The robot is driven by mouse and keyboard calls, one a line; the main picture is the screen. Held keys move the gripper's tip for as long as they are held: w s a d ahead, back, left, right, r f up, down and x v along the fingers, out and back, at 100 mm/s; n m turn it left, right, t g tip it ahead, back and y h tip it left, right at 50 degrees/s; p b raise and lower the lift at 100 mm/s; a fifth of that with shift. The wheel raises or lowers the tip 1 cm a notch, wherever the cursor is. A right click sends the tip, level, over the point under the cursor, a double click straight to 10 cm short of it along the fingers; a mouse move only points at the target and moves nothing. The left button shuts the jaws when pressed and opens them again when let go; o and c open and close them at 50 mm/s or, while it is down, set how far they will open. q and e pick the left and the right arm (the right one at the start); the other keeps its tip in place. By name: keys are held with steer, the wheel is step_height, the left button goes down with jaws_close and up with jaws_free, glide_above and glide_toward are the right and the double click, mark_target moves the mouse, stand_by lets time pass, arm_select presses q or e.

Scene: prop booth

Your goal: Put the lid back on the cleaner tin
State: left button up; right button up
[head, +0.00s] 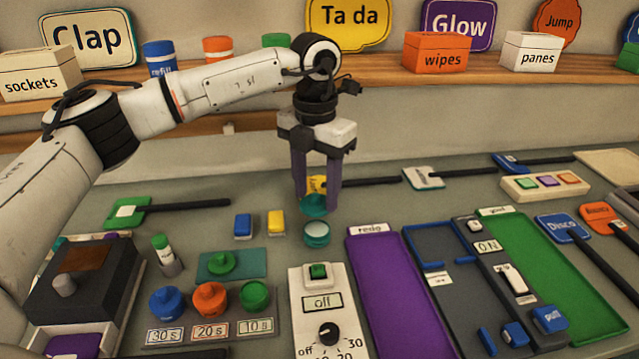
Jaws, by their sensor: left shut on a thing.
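My left gripper (317,205) points down, shut on a round teal lid (313,206) between its two purple-grey fingers. A small round tin (317,234) with a pale teal top stands on the grey-green table just below the lid in the picture, nearer the front. I take it for the cleaner tin; its label is not readable. The lid is apart from the tin, though its exact height above the table is hard to tell. My right gripper is not in view.
A white timer box (322,318) stands in front of the tin, and a purple tray (397,290) lies to its right. Blue (243,226) and yellow (276,222) blocks stand to the left. Paddles with black handles lie behind. A green tray (550,275) is farther right.

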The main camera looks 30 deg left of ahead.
arm_select(q)
step_height(320, 180, down, 4)
steer(key=shift+r+b, duration=0.15)
steer(key=shift+b, duration=1.05)
steer(key=shift+w+f+b, duration=0.1)
steer(key=shift+f+b, duration=0.25)
steer(key=shift+f, duration=0.45)
steer(key=shift+f+p, duration=0.2)
steer(key=shift+p, duration=0.15)
stand_by(0.8)
steer(key=o, duration=1.6)
steer(key=shift+c, duration=0.2)
steer(key=shift+r, duration=0.1)
